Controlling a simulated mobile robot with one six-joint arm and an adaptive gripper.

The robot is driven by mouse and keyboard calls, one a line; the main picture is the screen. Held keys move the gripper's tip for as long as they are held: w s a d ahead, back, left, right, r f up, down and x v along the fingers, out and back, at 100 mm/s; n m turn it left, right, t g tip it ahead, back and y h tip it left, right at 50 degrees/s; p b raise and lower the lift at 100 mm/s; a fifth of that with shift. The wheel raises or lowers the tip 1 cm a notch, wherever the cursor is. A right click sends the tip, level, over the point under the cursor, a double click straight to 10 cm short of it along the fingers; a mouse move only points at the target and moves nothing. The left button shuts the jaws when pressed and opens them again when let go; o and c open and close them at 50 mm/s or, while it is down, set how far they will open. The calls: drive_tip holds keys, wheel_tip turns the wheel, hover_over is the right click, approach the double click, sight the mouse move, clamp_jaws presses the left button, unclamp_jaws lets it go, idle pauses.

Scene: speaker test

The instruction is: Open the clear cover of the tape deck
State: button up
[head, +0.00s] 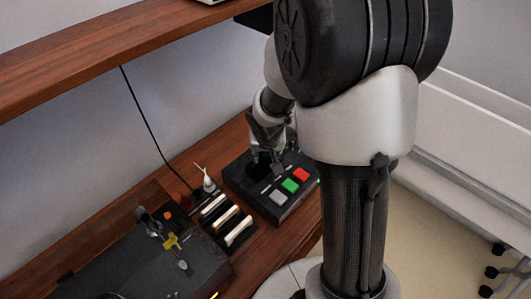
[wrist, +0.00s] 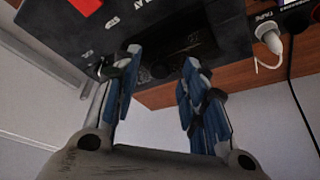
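The tape deck (head: 258,201) is a black box on the wooden desk, with grey, green and red buttons along its front. It also shows in the wrist view (wrist: 210,18), tilted across the top, with white lettering and a red button. My gripper (head: 266,156) is over the deck's back part, partly hidden by my own arm in the head view. In the wrist view my gripper (wrist: 160,64) is open, its blue-padded fingers apart at the deck. A dark rounded shape on the deck lies between the fingertips. The clear cover's edge cannot be made out.
A white plug (head: 208,183) with a cable stands left of the deck, also in the wrist view (wrist: 269,38). A dark holder with several pale bars (head: 227,222) lies beside it. A black device with levers (head: 150,262) fills the left. A wooden shelf (head: 110,48) hangs above.

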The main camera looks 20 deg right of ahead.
drive_tip(key=shift+c, duration=0.4)
clamp_jaws()
idle(0.4)
